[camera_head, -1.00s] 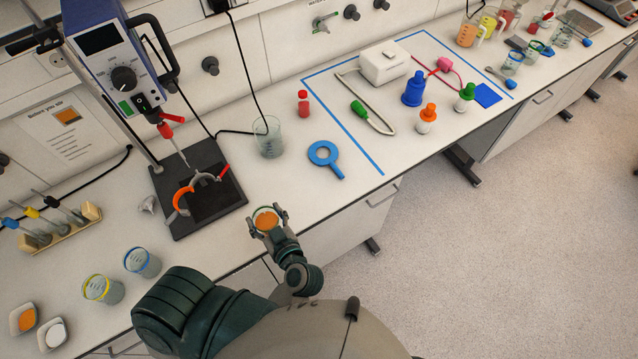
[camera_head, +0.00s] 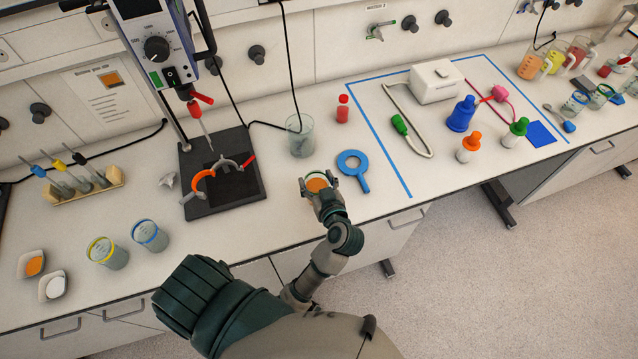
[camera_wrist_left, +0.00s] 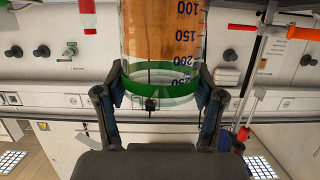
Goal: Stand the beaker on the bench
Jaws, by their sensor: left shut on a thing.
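The held beaker, with orange contents and a green band (camera_wrist_left: 160,82), is between the fingers of my left gripper (camera_head: 323,187), which is shut on it. In the head view the beaker (camera_head: 317,185) appears over the front part of the bench (camera_head: 265,222), left of the blue ring. Whether its base touches the bench cannot be told. In the left wrist view, the left gripper's fingers (camera_wrist_left: 157,108) flank the beaker at its green band, and printed volume marks show on the glass. My right gripper is not in view.
A clear beaker (camera_head: 300,138) stands behind the held one. A blue ring with a handle (camera_head: 353,168) lies to its right. The dark stand base (camera_head: 200,209) is to its left. Two banded beakers (camera_head: 108,252) (camera_head: 150,235) stand farther left. A blue taped outline (camera_head: 378,149) lies right.

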